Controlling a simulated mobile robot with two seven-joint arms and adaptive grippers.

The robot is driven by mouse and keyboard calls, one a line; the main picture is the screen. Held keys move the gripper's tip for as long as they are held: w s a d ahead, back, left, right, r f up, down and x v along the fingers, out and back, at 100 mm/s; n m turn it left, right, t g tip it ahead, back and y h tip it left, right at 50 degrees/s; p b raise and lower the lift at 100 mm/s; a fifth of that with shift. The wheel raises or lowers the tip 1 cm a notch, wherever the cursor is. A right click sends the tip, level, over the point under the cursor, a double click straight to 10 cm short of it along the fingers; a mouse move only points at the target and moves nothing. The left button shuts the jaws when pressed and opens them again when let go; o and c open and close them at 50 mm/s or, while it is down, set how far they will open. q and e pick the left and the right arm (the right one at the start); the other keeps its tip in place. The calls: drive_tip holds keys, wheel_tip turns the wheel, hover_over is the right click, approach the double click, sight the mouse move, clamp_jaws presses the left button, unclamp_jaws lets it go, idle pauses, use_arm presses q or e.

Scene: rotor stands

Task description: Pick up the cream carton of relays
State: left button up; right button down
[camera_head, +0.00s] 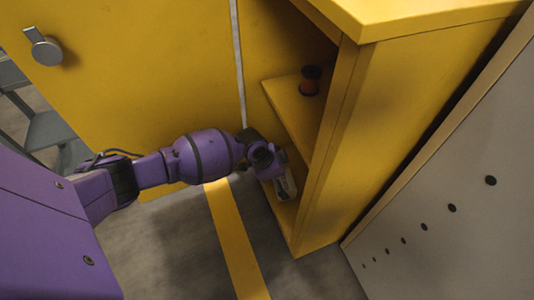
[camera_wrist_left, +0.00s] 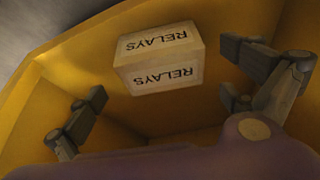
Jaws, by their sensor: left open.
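The cream carton of relays (camera_wrist_left: 160,62) sits on the low yellow shelf in the left wrist view, with "RELAYS" printed on two faces. My left gripper (camera_head: 274,166) reaches into the yellow cabinet at the lower shelf. In the left wrist view its fingers (camera_wrist_left: 163,90) are spread wide, one on the left of the carton and the others on its right. I see gaps between the fingers and the carton. My right gripper is not in view.
The yellow cabinet (camera_head: 345,150) has its side wall close on the right of my left gripper. The yellow door (camera_head: 130,70) is on the left. A grey panel with holes (camera_head: 450,210) stands further right.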

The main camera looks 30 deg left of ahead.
sight(285, 180)
use_arm(q)
drive_tip(key=x, duration=0.1)
drive_tip(key=b+x, duration=0.1)
drive_tip(key=x, duration=0.1)
drive_tip(key=shift+w+b, duration=0.3)
drive_tip(key=shift+w, duration=0.05)
drive_tip(key=shift+r, duration=0.1)
drive_tip(key=c, duration=1.4)
